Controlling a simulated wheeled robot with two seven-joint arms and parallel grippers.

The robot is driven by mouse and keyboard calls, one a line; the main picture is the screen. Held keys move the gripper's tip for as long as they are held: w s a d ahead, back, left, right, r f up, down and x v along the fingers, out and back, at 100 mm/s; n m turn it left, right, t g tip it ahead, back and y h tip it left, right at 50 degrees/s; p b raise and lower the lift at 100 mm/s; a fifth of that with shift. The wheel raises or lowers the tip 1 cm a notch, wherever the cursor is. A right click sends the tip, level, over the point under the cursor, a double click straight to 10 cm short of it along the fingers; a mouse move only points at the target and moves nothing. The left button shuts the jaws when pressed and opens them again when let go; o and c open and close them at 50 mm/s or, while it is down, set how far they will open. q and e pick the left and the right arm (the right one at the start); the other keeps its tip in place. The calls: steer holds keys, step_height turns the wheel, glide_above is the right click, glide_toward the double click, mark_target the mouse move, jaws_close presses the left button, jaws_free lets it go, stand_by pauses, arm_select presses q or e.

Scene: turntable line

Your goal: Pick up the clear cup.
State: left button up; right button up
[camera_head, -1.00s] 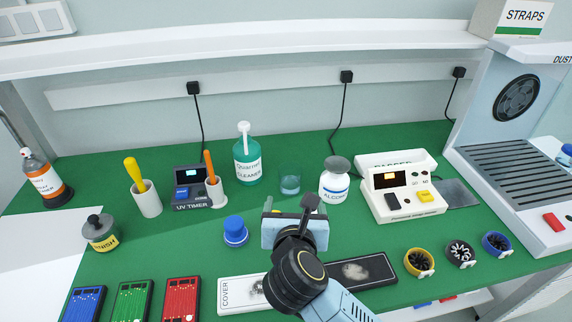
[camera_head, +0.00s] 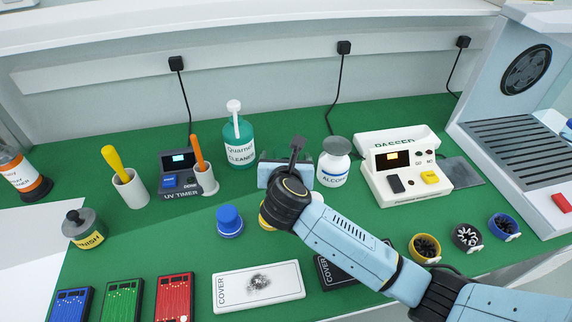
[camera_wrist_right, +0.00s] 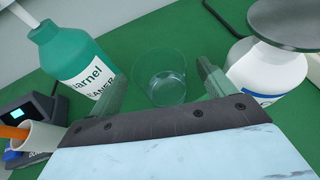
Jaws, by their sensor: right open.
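The clear cup (camera_wrist_right: 161,80) stands upright on the green mat in the right wrist view, between the cleaner bottle and the alcohol bottle. In the head view now it is hidden behind my right gripper (camera_head: 290,160). My right gripper is open and empty. Its two fingers, seen in the right wrist view (camera_wrist_right: 160,88), point toward the cup, one on each side in the picture. I cannot tell whether the cup is between the fingertips or just beyond them. My left gripper is not in view.
The teal cleaner bottle (camera_head: 239,143) is left of the gripper, and the white alcohol bottle (camera_head: 333,166) is close on its right. The UV timer (camera_head: 180,177) and white tester (camera_head: 407,175) stand farther out. A blue-capped jar (camera_head: 230,221) is in front.

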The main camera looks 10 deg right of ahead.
mark_target(286, 151)
steer(key=x, duration=0.2)
steer(key=shift+w+d+f, duration=0.1)
steer(key=shift+w+f, duration=0.1)
steer(key=shift+w, duration=0.15)
steer(key=shift+w+f, duration=0.1)
steer(key=shift+w, duration=0.3)
steer(key=shift+c, duration=0.9)
steer(key=c, duration=0.9)
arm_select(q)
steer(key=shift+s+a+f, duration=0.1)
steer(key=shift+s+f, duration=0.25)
arm_select(e)
steer(key=shift+c, duration=0.2)
